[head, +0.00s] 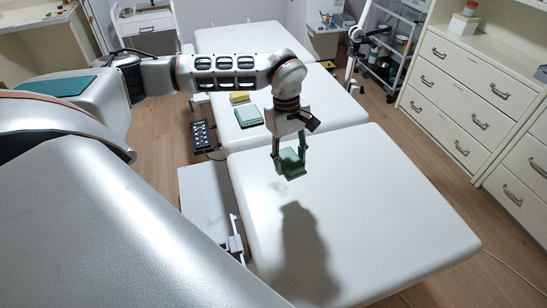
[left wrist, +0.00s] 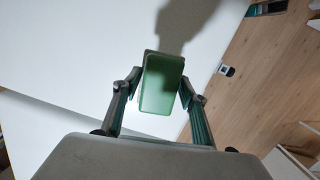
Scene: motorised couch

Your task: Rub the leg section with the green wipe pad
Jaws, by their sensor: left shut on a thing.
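My left gripper (head: 290,160) is shut on the green wipe pad (head: 292,164). The pad also shows in the left wrist view (left wrist: 161,84), between the two fingers (left wrist: 160,100). The leg section (head: 370,215) is the white, flat couch section nearest me, and it also fills much of the left wrist view (left wrist: 75,60). The pad is over its far left part and seems to be above the surface, with the arm's shadow falling nearer to me. A faint grey mark (head: 279,187) shows on the surface near the pad. My right gripper is not in view.
A green pad-like block (head: 249,118) and a yellow block (head: 239,97) lie on the middle couch section (head: 335,100). A black hand control (head: 203,136) is beside the couch at left. White drawers (head: 460,110) stand at right, with clear floor between.

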